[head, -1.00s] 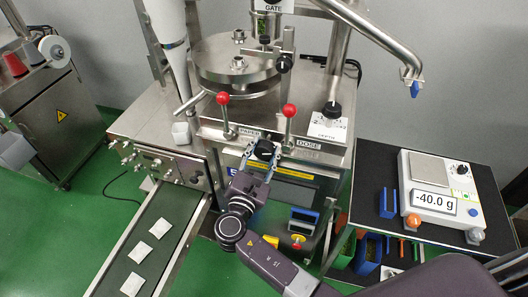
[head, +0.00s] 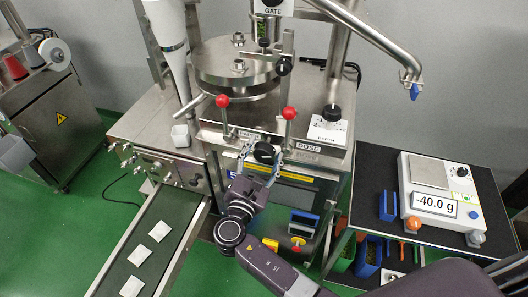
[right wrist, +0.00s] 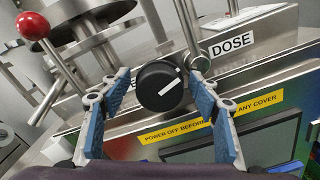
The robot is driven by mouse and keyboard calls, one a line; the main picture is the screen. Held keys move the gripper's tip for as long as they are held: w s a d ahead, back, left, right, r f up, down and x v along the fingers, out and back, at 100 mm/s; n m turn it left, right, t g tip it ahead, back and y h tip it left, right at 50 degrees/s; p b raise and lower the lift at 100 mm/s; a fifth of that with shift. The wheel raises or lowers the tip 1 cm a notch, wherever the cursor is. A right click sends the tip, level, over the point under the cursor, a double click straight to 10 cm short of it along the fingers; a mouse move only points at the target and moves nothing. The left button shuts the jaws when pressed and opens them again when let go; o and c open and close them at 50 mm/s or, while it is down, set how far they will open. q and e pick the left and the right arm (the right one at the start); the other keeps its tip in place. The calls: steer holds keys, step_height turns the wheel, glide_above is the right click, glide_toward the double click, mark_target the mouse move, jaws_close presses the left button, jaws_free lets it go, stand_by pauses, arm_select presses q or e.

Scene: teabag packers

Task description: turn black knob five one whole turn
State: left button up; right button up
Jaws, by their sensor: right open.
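A black round knob (head: 264,151) with a white pointer line sits on the front of the steel machine, below the PAPER and DOSE labels. No number shows on it. In the right wrist view this knob (right wrist: 160,88) stands between my fingertips, its white line slanting up to the right. My right gripper (head: 260,157) is open, with its blue-padded fingers on both sides of the knob. In the right wrist view the gripper (right wrist: 160,84) shows small gaps to the knob on both sides. My left gripper is not in view.
Two red-balled levers (head: 222,101) (head: 290,113) rise close above the knob. Other black knobs are at the GATE (head: 273,3) and DEPTH (head: 332,112) labels. A conveyor (head: 178,212) with white bags is at left; a scale (head: 438,205) reading -40.0 g is at right.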

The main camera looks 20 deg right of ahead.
steer(key=v, duration=1.1)
steer(key=shift+s+a, duration=0.25)
steer(key=shift+s, duration=0.05)
steer(key=shift+r, duration=0.1)
steer(key=w+d+n+p, duration=0.1)
steer(key=w+n, duration=0.1)
steer(key=w+d+n+p, duration=0.2)
steer(key=w, duration=0.1)
steer(key=w+d+n+p, duration=0.2)
steer(key=w, duration=0.1)
steer(key=shift+w+d, duration=0.2)
steer(key=shift+w+d+p, duration=0.3)
steer(key=shift+w+p, duration=0.05)
steer(key=shift+w, duration=0.1)
